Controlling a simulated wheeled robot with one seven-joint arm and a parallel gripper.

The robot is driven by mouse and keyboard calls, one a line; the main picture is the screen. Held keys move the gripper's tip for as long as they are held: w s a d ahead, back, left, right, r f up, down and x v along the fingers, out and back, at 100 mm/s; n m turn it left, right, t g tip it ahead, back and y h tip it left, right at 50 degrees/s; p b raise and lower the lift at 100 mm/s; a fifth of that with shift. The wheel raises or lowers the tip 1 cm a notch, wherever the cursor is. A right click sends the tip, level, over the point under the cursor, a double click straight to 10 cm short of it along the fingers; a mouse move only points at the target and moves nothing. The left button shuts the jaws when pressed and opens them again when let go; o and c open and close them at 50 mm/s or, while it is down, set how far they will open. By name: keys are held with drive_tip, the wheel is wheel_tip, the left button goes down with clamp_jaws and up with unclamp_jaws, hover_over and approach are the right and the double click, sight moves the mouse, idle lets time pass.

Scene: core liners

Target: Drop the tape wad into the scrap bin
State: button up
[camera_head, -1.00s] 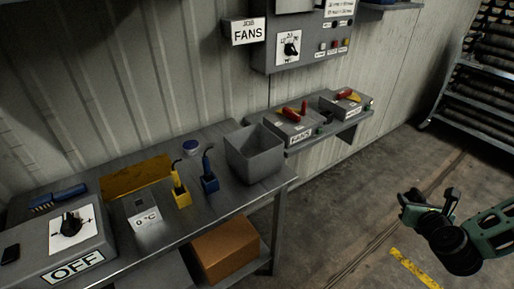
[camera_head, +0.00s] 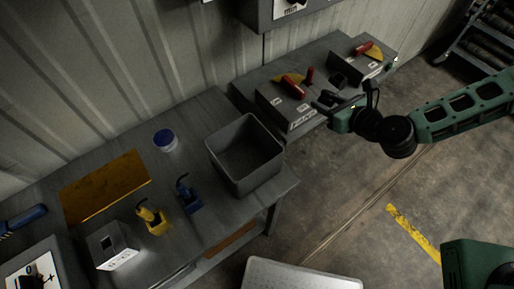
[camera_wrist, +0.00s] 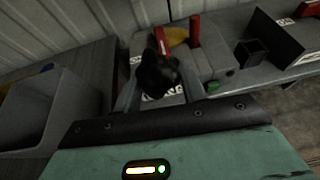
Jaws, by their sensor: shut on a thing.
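The tape wad (camera_wrist: 158,72) is a dark, lumpy black piece between the fingers of my gripper (camera_wrist: 160,88) in the wrist view. My gripper (camera_head: 328,102) is shut on it and is held in front of the grey switch boxes in the head view. The wad is too small and dark to make out clearly there. The scrap bin (camera_head: 226,168) is a grey, open-topped box on the bench, to the left of my gripper and apart from it. It also shows at the left of the wrist view (camera_wrist: 30,125). The inside that I see looks empty.
Switch boxes with red handles (camera_head: 290,110) stand on a shelf right of the bin. The bench (camera_head: 225,215) also holds a blue-lidded tub (camera_head: 165,140), a yellow tool (camera_head: 152,220), a blue tool (camera_head: 188,197) and a yellow sheet (camera_head: 105,187). A corrugated wall is behind.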

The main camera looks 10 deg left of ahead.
drive_tip(key=s+a+r+n+g+y+p, duration=0.25)
drive_tip(key=s+a+r+n+g, duration=0.25)
drive_tip(key=s+a, duration=0.35)
drive_tip(key=s+a+r+n+g+y+p, duration=0.1)
drive_tip(key=s+a+r+n+g+p, duration=0.2)
drive_tip(key=s+a+r+n+g, duration=0.35)
wheel_tip(320, 180, down, 7)
drive_tip(key=a+m+b, duration=0.1)
drive_tip(key=a+b, duration=0.1)
drive_tip(key=b, duration=0.3)
drive_tip(key=shift+a+m+t, duration=0.3)
drive_tip(key=shift+m+t, duration=0.05)
drive_tip(key=shift+t, duration=0.1)
drive_tip(key=shift+s, duration=0.1)
drive_tip(key=o, duration=1)
drive_tip(key=b+v, duration=0.4)
drive_tip(key=v, duration=1.3)
drive_tip(key=shift+s+d, duration=0.1)
drive_tip(key=shift+d, duration=0.15)
